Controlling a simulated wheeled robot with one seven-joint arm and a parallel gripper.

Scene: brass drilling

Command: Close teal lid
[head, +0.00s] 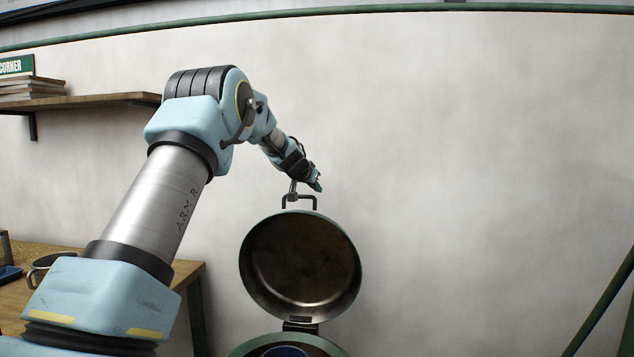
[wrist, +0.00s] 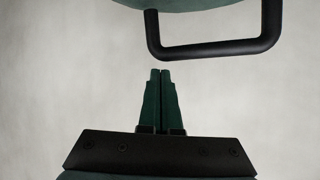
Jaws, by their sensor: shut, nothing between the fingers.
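The teal lid (head: 300,265) stands open and upright on its hinge in the head view, its dark inner side facing me. A black handle (head: 315,202) sticks up from its top edge. The teal container (head: 245,346) below shows only its top rim at the bottom edge, with something blue inside. My gripper (head: 293,190) is at the handle, above the lid. In the wrist view my gripper (wrist: 160,72) is shut and empty, its fingertips close to the black handle (wrist: 215,50) with a gap between them. The lid's teal edge (wrist: 190,8) shows at the top.
A wall shelf (head: 90,101) holds books. A green slanted bar (head: 605,305) is at the lower right. The space right of the lid is clear.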

